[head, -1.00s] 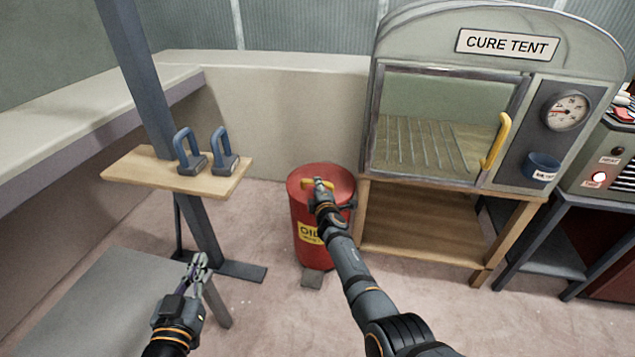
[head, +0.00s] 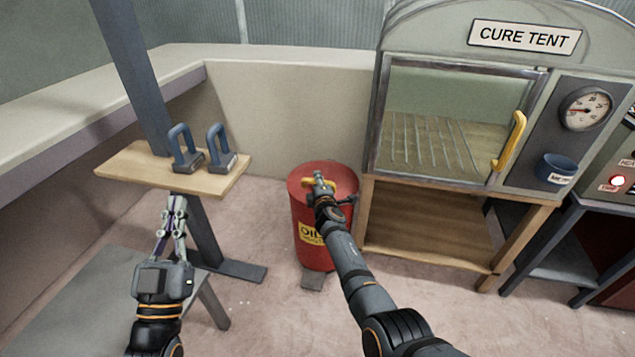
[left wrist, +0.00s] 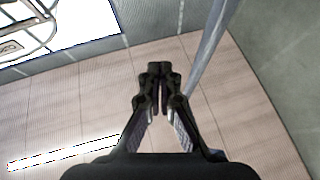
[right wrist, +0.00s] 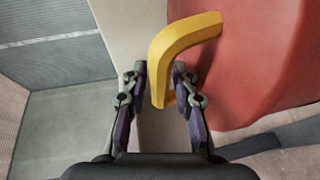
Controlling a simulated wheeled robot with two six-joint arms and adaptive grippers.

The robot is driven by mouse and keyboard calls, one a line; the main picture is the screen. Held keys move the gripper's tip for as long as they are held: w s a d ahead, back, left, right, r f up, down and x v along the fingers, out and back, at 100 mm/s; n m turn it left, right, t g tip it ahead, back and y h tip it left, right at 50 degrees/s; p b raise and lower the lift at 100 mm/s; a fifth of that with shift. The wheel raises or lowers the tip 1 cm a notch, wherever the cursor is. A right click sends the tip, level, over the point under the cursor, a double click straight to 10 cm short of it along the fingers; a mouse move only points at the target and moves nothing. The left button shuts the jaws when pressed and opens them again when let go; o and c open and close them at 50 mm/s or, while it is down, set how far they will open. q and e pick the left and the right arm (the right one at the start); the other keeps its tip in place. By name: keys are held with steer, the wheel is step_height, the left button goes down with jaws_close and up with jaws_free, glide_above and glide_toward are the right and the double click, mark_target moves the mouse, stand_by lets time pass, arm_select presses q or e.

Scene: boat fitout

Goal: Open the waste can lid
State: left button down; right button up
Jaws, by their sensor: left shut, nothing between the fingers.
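The waste can is a red drum (head: 313,230) with a yellow label, standing on the floor at the middle; its lid (head: 338,172) looks down. A yellow handle (head: 307,183) is at its top, and shows large in the right wrist view (right wrist: 180,40). My right gripper (head: 320,182) is at this handle. In the right wrist view its fingers (right wrist: 160,75) lie on both sides of the handle's end, with little gap. My left gripper (head: 176,200) is shut and empty, in front of the wooden shelf, left of the can; its fingertips meet in the left wrist view (left wrist: 158,70).
A wooden shelf (head: 125,170) with two blue-handled tools (head: 184,150) is on a dark post at the left. A grey table (head: 75,310) is below it. The cure tent (head: 455,75) on a wooden stand is right of the can. Floor in front is clear.

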jaws_close()
